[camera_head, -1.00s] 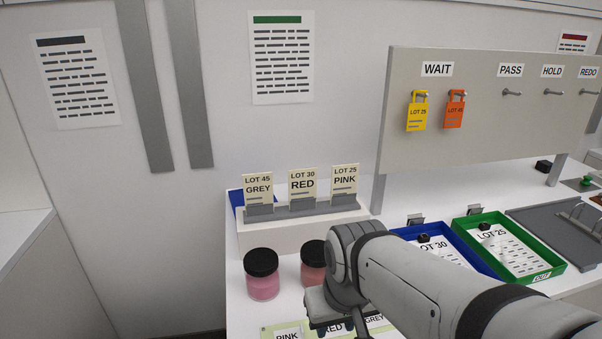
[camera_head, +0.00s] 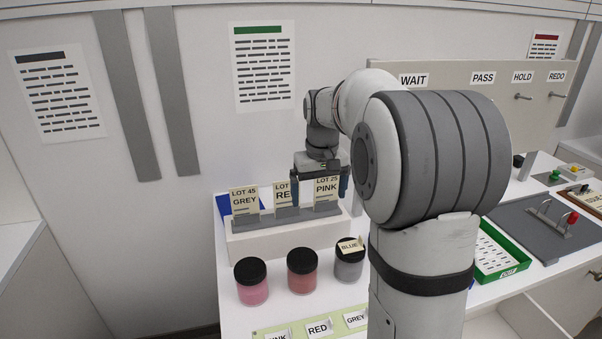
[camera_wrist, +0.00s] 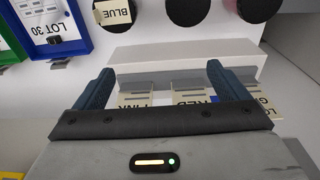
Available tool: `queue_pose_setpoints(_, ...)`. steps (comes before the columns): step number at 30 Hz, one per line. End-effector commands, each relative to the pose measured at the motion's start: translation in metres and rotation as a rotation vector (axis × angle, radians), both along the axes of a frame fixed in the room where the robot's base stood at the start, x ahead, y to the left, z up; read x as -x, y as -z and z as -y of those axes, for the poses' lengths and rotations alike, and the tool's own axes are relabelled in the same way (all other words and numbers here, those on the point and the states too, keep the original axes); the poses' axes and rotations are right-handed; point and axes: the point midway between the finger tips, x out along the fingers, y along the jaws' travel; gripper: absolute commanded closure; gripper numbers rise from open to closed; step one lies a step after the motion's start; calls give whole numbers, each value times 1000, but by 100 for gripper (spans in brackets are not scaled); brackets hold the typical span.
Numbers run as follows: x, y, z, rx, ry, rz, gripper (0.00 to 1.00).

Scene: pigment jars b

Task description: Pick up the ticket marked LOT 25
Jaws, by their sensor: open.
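The cream card reading LOT 25 PINK (camera_head: 327,190) stands upright at the right end of a row of three in grey holders. It also shows upside down and partly covered in the wrist view (camera_wrist: 133,100). My gripper (camera_head: 320,197) is open and empty at this end of the row, its jaws spread in the wrist view (camera_wrist: 160,78) with the PINK and RED cards seen between them. I cannot tell whether it touches a card. The yellow LOT 25 tag seen earlier under WAIT is hidden behind my arm now.
Cards LOT 45 GREY (camera_head: 244,201) and RED (camera_head: 282,195) share the white stand (camera_head: 285,238). Jars, pink (camera_head: 252,289), red (camera_head: 302,278) and grey (camera_head: 348,270), stand in front. The board (camera_head: 440,77) and green tray (camera_head: 515,262) are at right.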

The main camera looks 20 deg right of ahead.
Motion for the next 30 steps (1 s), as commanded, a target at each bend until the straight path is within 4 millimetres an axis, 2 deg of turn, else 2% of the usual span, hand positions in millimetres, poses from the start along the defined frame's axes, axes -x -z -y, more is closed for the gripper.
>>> queue_pose_setpoints(1, -23, -9, 11, -1, 5, -16, 6)
queue_pose_setpoints(3, -49, -12, 25, -3, 3, -34, 6)
queue_pose_setpoints(6, -79, -12, 43, -8, 4, -54, 6)
queue_pose_setpoints(10, -103, -8, 58, -11, 3, -71, 6)
queue_pose_setpoints(17, -117, 0, 68, -14, 1, -82, 6)
queue_pose_setpoints(26, -117, 33, 66, -13, 0, -84, 6)
queue_pose_setpoints(30, -118, 54, 63, -13, 0, -85, 6)
